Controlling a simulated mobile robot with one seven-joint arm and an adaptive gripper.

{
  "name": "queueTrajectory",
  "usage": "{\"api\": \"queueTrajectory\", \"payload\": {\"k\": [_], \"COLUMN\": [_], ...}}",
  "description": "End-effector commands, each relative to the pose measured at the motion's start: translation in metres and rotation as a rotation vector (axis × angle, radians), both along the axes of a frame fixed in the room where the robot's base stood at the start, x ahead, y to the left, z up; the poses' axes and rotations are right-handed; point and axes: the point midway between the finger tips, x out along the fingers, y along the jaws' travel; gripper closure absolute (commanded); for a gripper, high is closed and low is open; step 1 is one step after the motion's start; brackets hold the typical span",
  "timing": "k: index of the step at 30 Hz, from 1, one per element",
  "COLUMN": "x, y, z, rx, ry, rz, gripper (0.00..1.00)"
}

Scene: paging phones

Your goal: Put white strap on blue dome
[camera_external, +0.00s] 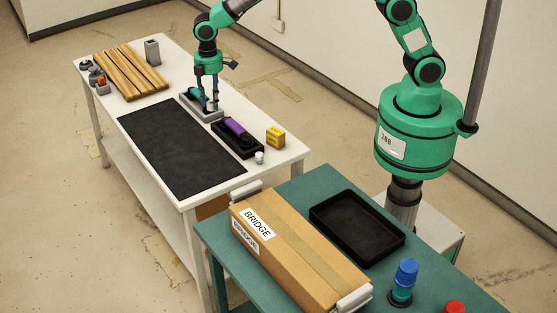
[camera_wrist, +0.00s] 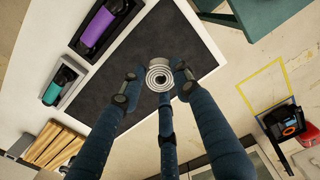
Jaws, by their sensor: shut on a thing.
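My gripper (camera_external: 210,106) hangs over the white table, by the grey tray with a teal thing. In the wrist view its blue fingers (camera_wrist: 158,82) close around a pale grey ringed piece (camera_wrist: 159,73). I cannot tell whether this piece is the white strap. In the external view it is too small to make out. The blue dome (camera_external: 407,268) stands upright on the green table, on a dark base with a teal ring, far from my gripper. It is not seen in the wrist view.
A cardboard box (camera_external: 300,255) marked BRIDGE, with white pieces at its ends, and an empty black tray (camera_external: 358,228) lie on the green table. A red dome (camera_external: 454,307) is at its front edge. The black mat (camera_external: 180,150) is clear.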

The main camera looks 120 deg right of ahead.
Motion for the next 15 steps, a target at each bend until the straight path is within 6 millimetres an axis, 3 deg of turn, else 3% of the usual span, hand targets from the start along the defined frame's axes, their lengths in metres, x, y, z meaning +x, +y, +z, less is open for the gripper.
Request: {"api": "queueTrajectory", "payload": {"k": [1,6,15], "x": [0.008,0.025,0.041], "y": [0.022,0.085,0.197], "z": [0.003,0.002,0.001], "rx": [-0.001,0.000,0.000], "ry": [-0.001,-0.001,-0.001], "rz": [0.031,0.118,0.274], "gripper": [0.81,0.81,0.81]}}
